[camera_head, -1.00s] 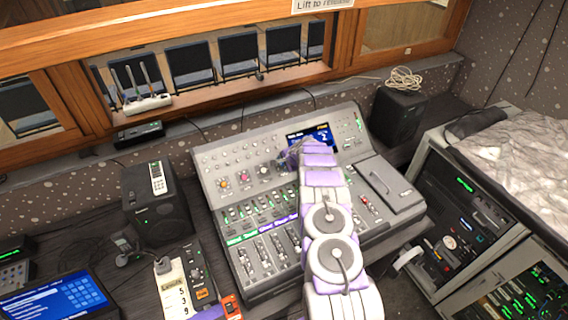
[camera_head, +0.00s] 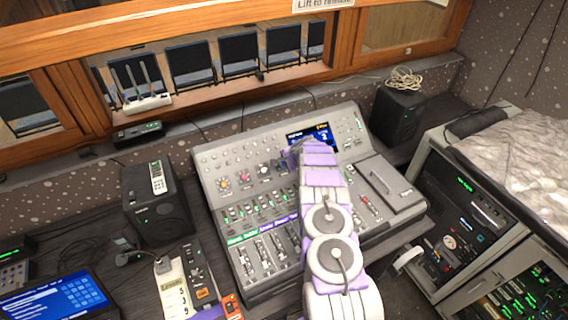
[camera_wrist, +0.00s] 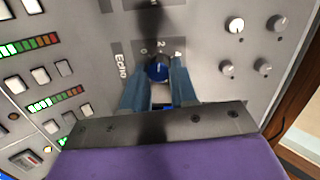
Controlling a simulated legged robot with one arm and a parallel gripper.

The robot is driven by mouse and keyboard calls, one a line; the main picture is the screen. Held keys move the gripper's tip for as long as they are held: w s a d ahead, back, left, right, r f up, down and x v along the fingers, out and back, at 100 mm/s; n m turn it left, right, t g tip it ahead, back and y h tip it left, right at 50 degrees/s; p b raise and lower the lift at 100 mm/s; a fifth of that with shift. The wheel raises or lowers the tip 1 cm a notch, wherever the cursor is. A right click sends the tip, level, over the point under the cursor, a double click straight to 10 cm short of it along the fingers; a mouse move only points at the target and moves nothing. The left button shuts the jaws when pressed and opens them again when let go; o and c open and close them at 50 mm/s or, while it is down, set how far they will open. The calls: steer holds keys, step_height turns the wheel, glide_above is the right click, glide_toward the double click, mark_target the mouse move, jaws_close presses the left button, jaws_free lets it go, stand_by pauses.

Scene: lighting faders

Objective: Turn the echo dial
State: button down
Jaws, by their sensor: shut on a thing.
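In the head view my purple and white arm reaches over the mixing console (camera_head: 215,160), and the arm hides the dial and the fingertips there.
Small grey knobs (camera_wrist: 228,68) sit right of the dial in the wrist view, and white buttons with level lights (camera_wrist: 55,100) sit left. In the head view a screen (camera_head: 318,134) stands behind my wrist. A black speaker (camera_head: 155,205) stands left of the console.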

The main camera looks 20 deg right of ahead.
steer(key=m+b, duration=0.3)
steer(key=m, duration=0.1)
steer(key=shift+s+f+m, duration=0.1)
steer(key=shift+f+m, duration=0.05)
steer(key=shift+m, duration=0.25)
steer(key=m+t+b, duration=0.1)
steer(key=m+b, duration=0.1)
steer(key=m, duration=0.3)
steer(key=shift+m, duration=0.4)
steer(key=c, duration=0.9)
jaws_free()
steer(key=shift+s, duration=0.1)
steer(key=v, duration=1.7)
steer(key=shift+d, duration=0.2)
